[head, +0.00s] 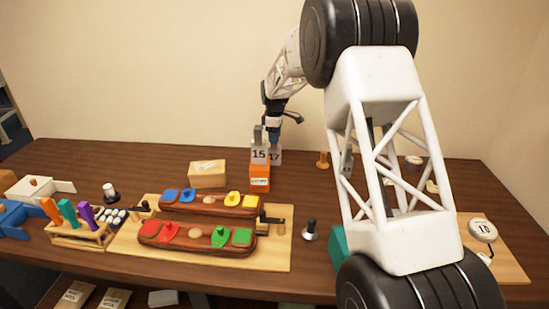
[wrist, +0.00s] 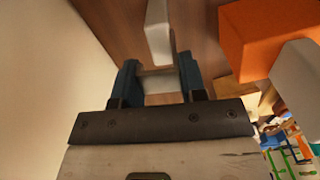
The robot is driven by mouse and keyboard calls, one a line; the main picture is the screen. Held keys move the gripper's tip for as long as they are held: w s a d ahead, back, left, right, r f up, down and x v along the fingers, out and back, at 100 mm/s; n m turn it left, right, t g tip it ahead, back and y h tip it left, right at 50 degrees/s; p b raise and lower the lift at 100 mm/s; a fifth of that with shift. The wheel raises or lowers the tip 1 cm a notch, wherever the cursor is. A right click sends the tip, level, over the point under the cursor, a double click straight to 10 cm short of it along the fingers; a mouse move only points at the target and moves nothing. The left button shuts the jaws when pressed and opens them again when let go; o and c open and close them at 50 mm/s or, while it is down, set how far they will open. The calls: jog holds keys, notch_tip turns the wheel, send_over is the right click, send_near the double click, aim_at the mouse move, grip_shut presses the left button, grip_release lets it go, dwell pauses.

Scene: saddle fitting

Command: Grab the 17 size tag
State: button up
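The 17 size tag (head: 275,157) is a pale grey plate with a dark number, just right of and partly behind the 15 tag (head: 259,154) in the head view. My gripper (head: 273,134) is directly above it, pointing down. In the wrist view the blue fingers (wrist: 160,82) have a pale grey piece filling the gap between them. The plate of the 17 tag (wrist: 158,30) extends beyond the fingers, apart from the orange holder (wrist: 262,38). The 15 tag (wrist: 300,68) stands at that holder. The holder also shows in the head view (head: 260,178).
A cardboard box (head: 207,174) stands left of the holder. Two long brown trays with coloured pieces (head: 197,236) lie on a wooden board in front. My arm hides part of the right side of the table.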

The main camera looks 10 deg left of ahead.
jog(key=c, duration=0.4)
jog(key=shift+c, duration=0.2)
jog(key=shift+r, duration=0.15)
jog(key=shift+r, duration=0.75)
jog(key=shift+s+d+r, duration=0.1)
jog(key=shift+s+r, duration=0.1)
jog(key=shift+r, duration=0.3)
jog(key=shift+s+d+r, duration=0.1)
jog(key=shift+s+r, duration=0.05)
jog(key=shift+r, duration=0.35)
jog(key=s+d+r, duration=0.1)
jog(key=s+d, duration=0.3)
jog(key=s, duration=1)
jog(key=shift+s+r, duration=0.15)
jog(key=shift+s, duration=0.15)
